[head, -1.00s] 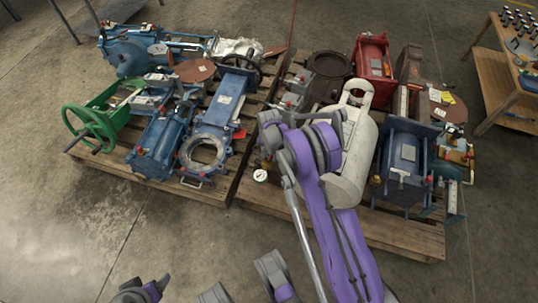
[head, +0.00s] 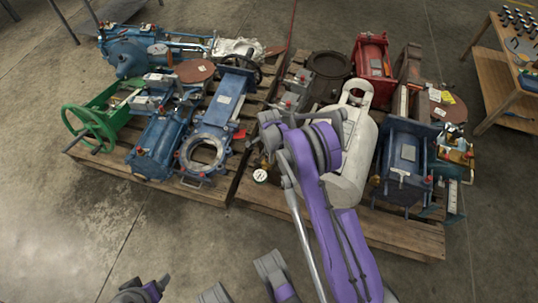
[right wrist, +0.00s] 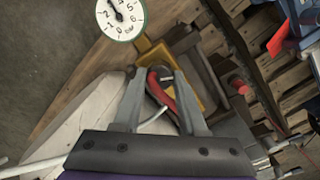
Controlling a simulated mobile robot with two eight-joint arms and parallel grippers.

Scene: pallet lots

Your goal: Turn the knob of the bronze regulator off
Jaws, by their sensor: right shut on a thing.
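The bronze regulator (right wrist: 183,78) shows in the right wrist view as a yellow-brown body just beyond my fingers. Its round white dial gauge (right wrist: 121,17) faces the camera, and the gauge also shows in the head view (head: 260,176) at the front of the right pallet. A red knob or handle (right wrist: 164,100) sits between the two fingers of my right gripper (right wrist: 158,78), which is shut on it. In the head view my purple right arm hides most of the regulator and the knob. I cannot make out my left gripper; only grey and purple parts of mine show at the bottom edge.
Blue machines (head: 405,165) and a red one (head: 373,57) crowd the right pallet (head: 400,235). A left pallet holds blue valves (head: 213,125) and a green handwheel (head: 90,128). Floor in front is clear.

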